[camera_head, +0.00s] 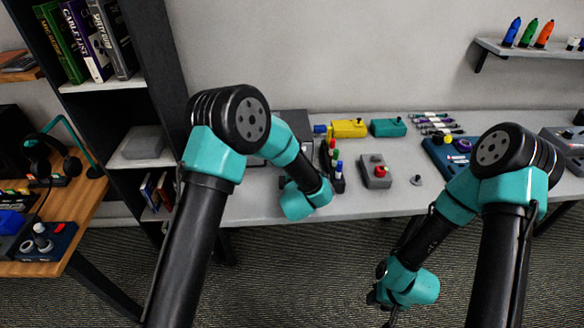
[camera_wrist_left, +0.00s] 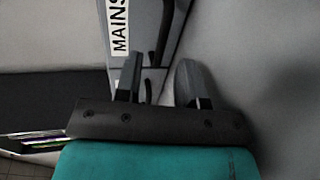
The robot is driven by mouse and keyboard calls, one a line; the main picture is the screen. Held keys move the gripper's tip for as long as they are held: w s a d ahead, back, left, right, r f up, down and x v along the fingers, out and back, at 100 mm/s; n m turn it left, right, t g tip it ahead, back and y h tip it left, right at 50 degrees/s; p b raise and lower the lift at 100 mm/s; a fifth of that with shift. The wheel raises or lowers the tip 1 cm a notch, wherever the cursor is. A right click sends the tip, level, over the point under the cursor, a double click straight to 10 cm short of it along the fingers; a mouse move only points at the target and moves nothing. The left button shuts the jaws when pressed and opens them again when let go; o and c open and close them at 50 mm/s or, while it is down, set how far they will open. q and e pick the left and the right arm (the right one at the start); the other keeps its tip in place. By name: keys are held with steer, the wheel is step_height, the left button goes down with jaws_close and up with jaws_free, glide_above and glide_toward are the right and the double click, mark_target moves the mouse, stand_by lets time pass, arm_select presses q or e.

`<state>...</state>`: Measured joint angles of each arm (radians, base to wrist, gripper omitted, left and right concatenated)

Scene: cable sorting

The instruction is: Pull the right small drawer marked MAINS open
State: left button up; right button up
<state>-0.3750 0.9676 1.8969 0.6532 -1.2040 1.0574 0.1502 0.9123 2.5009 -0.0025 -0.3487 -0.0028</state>
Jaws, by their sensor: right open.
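The drawer marked MAINS (camera_wrist_left: 119,28) shows its white label and grey front at the top of the left wrist view, with a dark handle (camera_wrist_left: 166,30) beside the label. My left gripper (camera_wrist_left: 157,82) is open in that view, its two fingers apart and pointing toward the drawer front. I cannot tell whether a finger touches the handle. In the head view, a grey drawer unit (camera_head: 292,122) stands at the back of the desk, mostly hidden behind my left arm. My right gripper (camera_head: 379,297) is open and empty, low in front of the desk.
On the grey desk (camera_head: 345,207) are a pen holder (camera_head: 338,181), a grey box with a red button (camera_head: 376,172), a yellow box (camera_head: 349,128) and a teal box (camera_head: 388,128). A dark bookshelf (camera_head: 165,60) stands at left. The desk's front strip is clear.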

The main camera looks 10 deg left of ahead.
arm_select(q)
steer(key=shift+x, duration=1.55)
jaws_close()
